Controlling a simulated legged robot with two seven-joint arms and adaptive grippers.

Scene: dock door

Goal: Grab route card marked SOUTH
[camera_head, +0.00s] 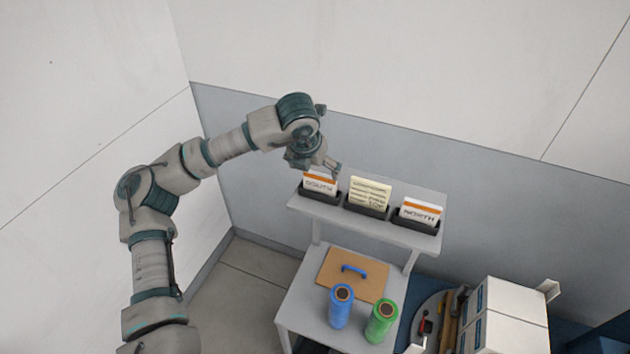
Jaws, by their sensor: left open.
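The SOUTH route card (319,183), white with an orange band, stands in a dark holder at the left end of a grey shelf (358,223). A cream card (369,194) with lines of text stands in the middle holder. The NORTH card (420,212), also white and orange, stands in the right holder. My left gripper (331,171) is open, just above and behind the top edge of the SOUTH card in the picture. I cannot tell whether it touches the card. My right gripper does not show.
Below the shelf, a grey table (300,307) holds a brown board (335,268) with a blue handle (355,270), a blue cylinder (340,308) and a green cylinder (381,320). White boxes (508,318) and a tray of tools (432,322) are at lower right. Walls stand behind and left.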

